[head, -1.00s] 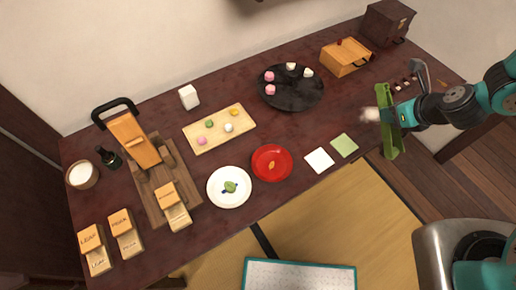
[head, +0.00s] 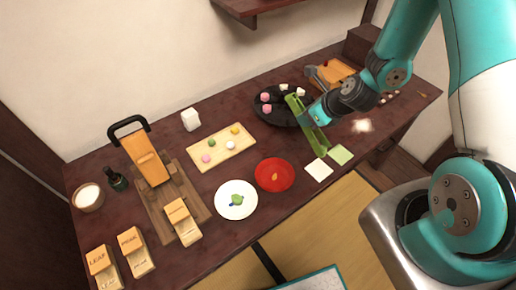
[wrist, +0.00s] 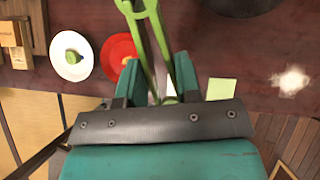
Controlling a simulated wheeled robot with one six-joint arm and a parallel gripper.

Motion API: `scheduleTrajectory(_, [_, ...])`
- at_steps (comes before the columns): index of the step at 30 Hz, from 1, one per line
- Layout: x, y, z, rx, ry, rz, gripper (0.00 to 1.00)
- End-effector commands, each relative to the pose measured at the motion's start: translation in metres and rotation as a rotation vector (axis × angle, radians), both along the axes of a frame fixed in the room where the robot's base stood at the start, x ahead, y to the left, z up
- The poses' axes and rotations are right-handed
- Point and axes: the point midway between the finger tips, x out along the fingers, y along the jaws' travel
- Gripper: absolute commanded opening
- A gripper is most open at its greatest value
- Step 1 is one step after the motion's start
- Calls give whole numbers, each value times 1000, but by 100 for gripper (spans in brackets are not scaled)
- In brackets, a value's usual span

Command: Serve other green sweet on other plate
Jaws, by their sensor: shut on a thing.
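My gripper (head: 317,117) is shut on long green tongs (head: 303,112), held above the table right of the red plate. In the wrist view the tongs (wrist: 140,12) stretch forward from between the fingers (wrist: 157,68), with nothing visible in their tips. A green sweet (head: 212,143) sits on the pale wooden board (head: 240,153). The white plate (head: 224,211) bears a green piece (head: 236,199); it also shows in the wrist view (wrist: 70,56). The red plate (head: 264,184) bears only a small orange leaf-like piece (head: 275,177). The tongs partly hide the red plate in the wrist view.
The board also holds pink, white and yellow sweets. A black round tray (head: 268,111) with pink and white pieces stands behind the tongs. White (head: 319,170) and green (head: 340,154) squares lie near the front edge. A wooden slicer-like stand (head: 145,160) stands left.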

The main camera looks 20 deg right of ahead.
Motion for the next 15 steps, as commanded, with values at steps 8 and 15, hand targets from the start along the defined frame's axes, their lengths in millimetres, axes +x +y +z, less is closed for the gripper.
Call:
scheduleTrajectory(8, [-1, 22, -6, 1, -2, 153, 3])
scheduleTrajectory(15, [-12, 75, -12, 0, -4, 566, 3])
